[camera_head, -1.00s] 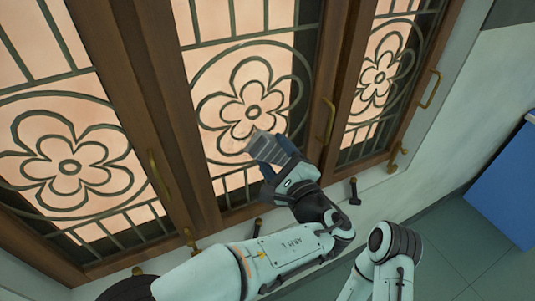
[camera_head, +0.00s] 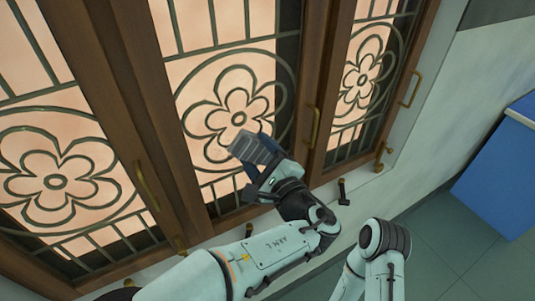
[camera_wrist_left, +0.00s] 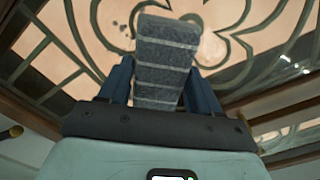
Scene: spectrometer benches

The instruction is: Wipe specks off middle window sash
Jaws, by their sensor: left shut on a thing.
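The middle window sash (camera_head: 240,105) has dark wood sides and a green metal grille with a flower inside a ring. My left gripper (camera_head: 262,158) is in front of its lower part, shut on a grey striped cloth or pad (camera_head: 250,148). In the left wrist view the grey pad (camera_wrist_left: 166,62) stands out between the two blue fingers, toward the pane. I cannot tell whether it touches the glass. Small dark specks (camera_wrist_left: 122,27) show on the pane beside the pad, and pale marks show at the right. My right arm shows at the bottom, but its gripper is out of view.
A left sash (camera_head: 57,183) and a right sash (camera_head: 362,70) with similar grilles flank the middle one. Brass handles (camera_head: 313,128) stick out from the frames. Latches sit along the sill (camera_head: 341,190). A blue cabinet (camera_head: 500,175) stands at the right, with open floor before it.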

